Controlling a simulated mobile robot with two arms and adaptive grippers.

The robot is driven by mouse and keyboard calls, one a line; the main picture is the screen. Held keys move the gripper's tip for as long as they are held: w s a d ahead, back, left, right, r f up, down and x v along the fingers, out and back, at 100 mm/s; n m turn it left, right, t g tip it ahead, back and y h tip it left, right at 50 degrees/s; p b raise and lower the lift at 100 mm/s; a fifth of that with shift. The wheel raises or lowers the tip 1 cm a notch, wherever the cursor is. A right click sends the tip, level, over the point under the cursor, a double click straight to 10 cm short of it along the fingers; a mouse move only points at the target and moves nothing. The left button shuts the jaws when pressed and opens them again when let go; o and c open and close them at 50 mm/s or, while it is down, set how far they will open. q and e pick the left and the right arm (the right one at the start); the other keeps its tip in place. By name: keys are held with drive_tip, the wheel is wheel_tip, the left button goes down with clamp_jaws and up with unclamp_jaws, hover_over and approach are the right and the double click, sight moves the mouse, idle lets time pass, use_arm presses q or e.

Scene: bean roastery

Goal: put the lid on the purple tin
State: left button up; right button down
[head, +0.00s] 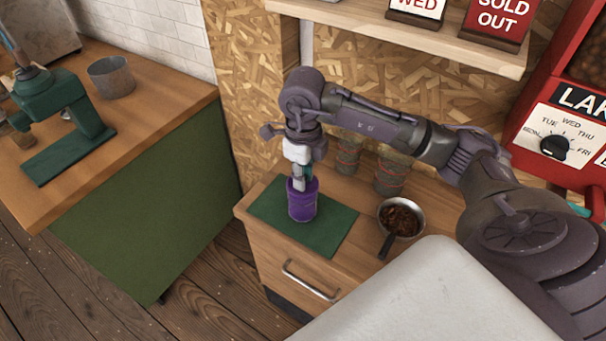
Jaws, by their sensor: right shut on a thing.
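The purple tin (302,206) stands upright on a dark green mat (333,229) on the wooden cabinet top. My right gripper (301,184) points down right at the top of the tin. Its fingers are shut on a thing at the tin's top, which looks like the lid. The lid is mostly hidden by the fingers and blends with the purple of the tin. I cannot tell whether it is fully seated. My left gripper is not in view.
A metal pan of dark beans (402,219) sits right of the mat. Jars (390,176) stand behind, below my right arm. A shelf (400,32) with signs hangs above. A red dispenser (562,140) is at right. A left counter holds a green machine (70,110) and metal cup (112,77).

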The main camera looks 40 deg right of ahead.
drive_tip(key=shift+f+b, duration=0.2)
drive_tip(key=shift+b, duration=0.35)
idle(0.9)
drive_tip(key=c, duration=0.9)
unclamp_jaws()
drive_tip(key=o, duration=0.5)
drive_tip(key=shift+c, duration=0.2)
drive_tip(key=shift+r+p, duration=2.15)
drive_tip(key=shift+r, duration=1.4)
